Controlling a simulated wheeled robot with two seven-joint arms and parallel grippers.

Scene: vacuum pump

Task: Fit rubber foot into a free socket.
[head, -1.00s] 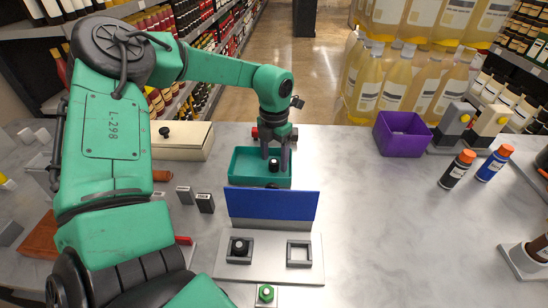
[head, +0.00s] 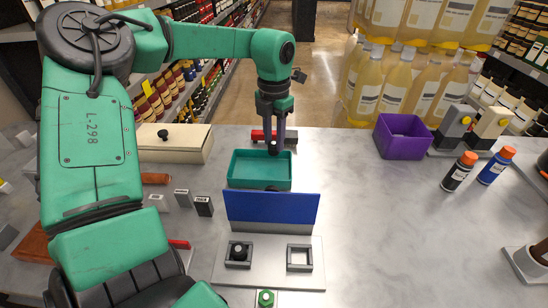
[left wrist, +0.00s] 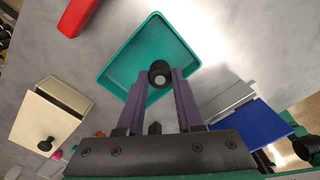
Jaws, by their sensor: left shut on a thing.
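My left gripper (head: 273,146) is shut on a black rubber foot (left wrist: 160,73) and holds it above the teal tray (head: 235,168). In the left wrist view the foot is between the two purple-grey fingertips, its round end with a pale centre facing the camera. The grey base plate (head: 218,270) carries two square sockets. The left socket (head: 230,263) has a black foot (head: 239,252) in it. The right socket (head: 300,245) is empty. My right gripper is not in view.
An upright blue panel (head: 270,210) stands between tray and sockets. A small dark thing (head: 272,188) shows at the tray's front edge, mostly hidden. A green button (head: 265,298) is in front. A cream box (head: 175,148) is left; a purple bin (head: 402,137) is right. The table's right middle is clear.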

